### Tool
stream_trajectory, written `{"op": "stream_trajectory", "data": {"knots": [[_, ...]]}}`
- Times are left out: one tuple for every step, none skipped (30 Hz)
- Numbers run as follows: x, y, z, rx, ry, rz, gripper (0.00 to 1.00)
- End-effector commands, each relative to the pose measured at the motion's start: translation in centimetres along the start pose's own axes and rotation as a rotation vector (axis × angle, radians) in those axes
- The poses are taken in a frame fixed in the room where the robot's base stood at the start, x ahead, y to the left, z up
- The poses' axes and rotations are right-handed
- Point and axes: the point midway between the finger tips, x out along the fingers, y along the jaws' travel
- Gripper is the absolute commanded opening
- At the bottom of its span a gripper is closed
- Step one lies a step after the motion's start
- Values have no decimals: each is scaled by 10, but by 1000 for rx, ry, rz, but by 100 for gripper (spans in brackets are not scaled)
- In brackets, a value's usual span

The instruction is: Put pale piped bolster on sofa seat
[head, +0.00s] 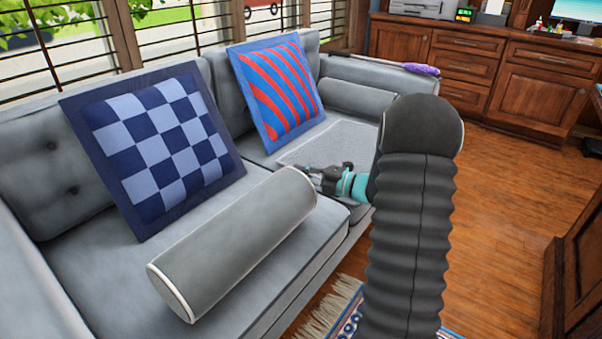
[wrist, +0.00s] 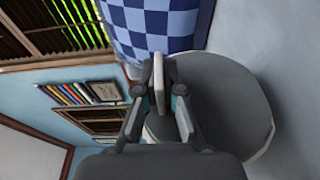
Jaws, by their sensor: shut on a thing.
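The pale piped bolster (head: 235,240) is a grey cylinder with white piping around its ends. In the head view it lies level over the near part of the grey sofa seat (head: 120,270), close to the front edge. I cannot tell whether it touches the cushion. My gripper (head: 322,176) is shut on the bolster's far right end. In the wrist view my gripper (wrist: 172,88) has its fingers at the rim of the bolster (wrist: 235,100), whose round end faces right. The rest of the bolster is partly hidden there.
A blue checkered pillow (head: 160,140) and a red-blue striped pillow (head: 275,85) lean on the sofa back. A second grey bolster (head: 360,98) lies by the far armrest. A fringed rug (head: 325,310) and open wood floor (head: 510,170) are in front.

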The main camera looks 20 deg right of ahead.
Motion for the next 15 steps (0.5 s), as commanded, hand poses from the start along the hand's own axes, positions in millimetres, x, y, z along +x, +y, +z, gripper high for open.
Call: {"op": "stream_trajectory", "data": {"knots": [[0,1,0,1,0,2,0],[0,1,0,1,0,2,0],[0,1,0,1,0,2,17],[0,1,0,1,0,1,24],[0,1,0,1,0,1,32],[0,1,0,1,0,1,36],[0,1,0,1,0,1,36],[0,1,0,1,0,1,36],[0,1,0,1,0,1,36],[0,1,0,0,0,1,36],[0,1,0,0,0,1,36],[0,1,0,0,0,1,36],[0,0,0,-1,0,-1,36],[0,0,0,-1,0,-1,36],[-1,0,0,-1,0,0,36]]}}
